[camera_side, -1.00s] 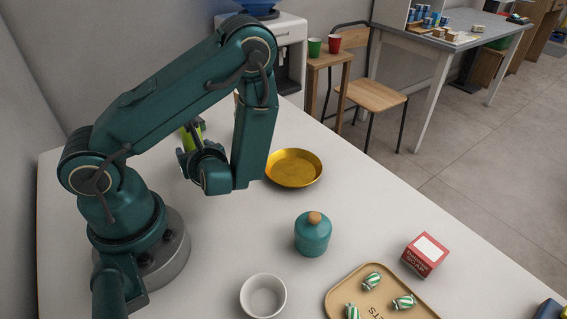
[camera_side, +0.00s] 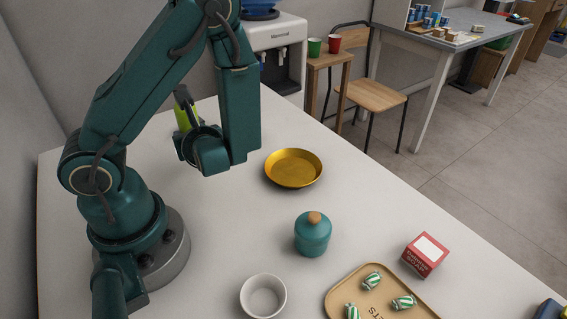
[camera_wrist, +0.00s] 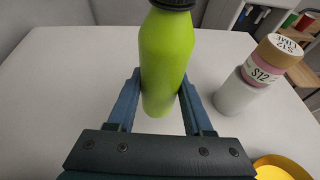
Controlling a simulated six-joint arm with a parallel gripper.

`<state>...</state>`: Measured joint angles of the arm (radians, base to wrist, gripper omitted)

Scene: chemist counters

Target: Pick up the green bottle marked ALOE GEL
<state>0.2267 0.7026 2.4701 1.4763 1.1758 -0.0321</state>
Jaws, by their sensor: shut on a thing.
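The green bottle (camera_wrist: 166,55) with a black cap stands between the two fingers of my gripper (camera_wrist: 160,88) in the wrist view. The fingers are shut on its lower body, one on each side. No ALOE GEL lettering shows on the side facing the camera. In the side view a part of the green bottle (camera_side: 184,117) shows behind my wrist, and the rest is hidden by my arm. It looks upright or nearly so, and raised above the counter.
A white and pink bottle marked S12 (camera_wrist: 238,92) with a wooden-coloured lid stands just right of the green bottle. A gold dish (camera_side: 294,168), a teal lidded jar (camera_side: 313,238), a white bowl (camera_side: 263,297), a red box (camera_side: 425,255) and a tray of sweets (camera_side: 338,292) stand further off.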

